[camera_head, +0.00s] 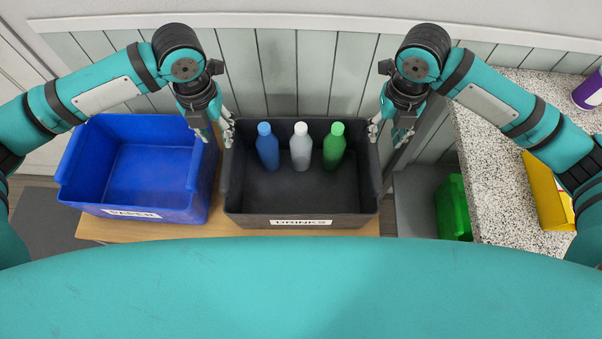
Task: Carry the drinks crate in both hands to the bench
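The drinks crate (300,206) is dark grey with a white label reading "DRINKS". It stands on a light wooden surface (250,230) in the middle of the head view. A blue bottle (268,150), a white bottle (300,150) and a green bottle (333,150) stand upright inside it near the back wall. My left gripper (216,138) is at the crate's back left rim, with its fingers apart. My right gripper (387,138) is at the back right rim, fingers apart. I cannot tell whether either touches the rim. The bench is not clearly identifiable.
A blue crate (130,200) with a white label stands close to the left of the drinks crate. On the right is a speckled counter (490,190) with a yellow item (546,192) and a purple container (588,92). A green box (453,208) sits lower beside it. A panelled wall is behind.

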